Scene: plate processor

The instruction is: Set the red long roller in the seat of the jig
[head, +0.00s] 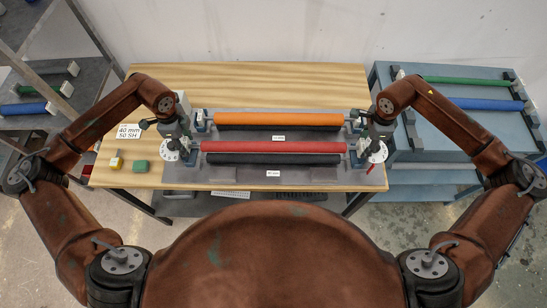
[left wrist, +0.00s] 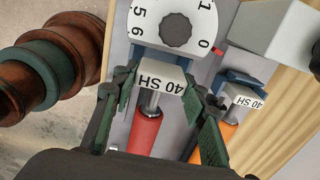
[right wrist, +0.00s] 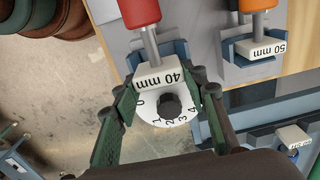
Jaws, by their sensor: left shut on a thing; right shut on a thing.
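The red long roller (head: 272,147) lies level across the front of the jig (head: 205,175), above a dark bar. My left gripper (head: 186,145) is shut on its left end block, marked 40 SH (left wrist: 160,82) in the left wrist view. My right gripper (head: 363,145) is shut on its right end block, marked 40 mm (right wrist: 166,75) in the right wrist view. Both blocks are at the blue seat (right wrist: 172,52), beside the numbered dials (left wrist: 175,28). I cannot tell whether the blocks rest fully in the seat.
An orange roller (head: 278,119) lies behind, parallel to the red one. A yellow block (head: 116,162) and a green block (head: 140,167) sit on the wooden table (head: 230,80) at left. A blue cart (head: 450,135) with green and blue rollers stands at right, a grey shelf (head: 60,82) at left.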

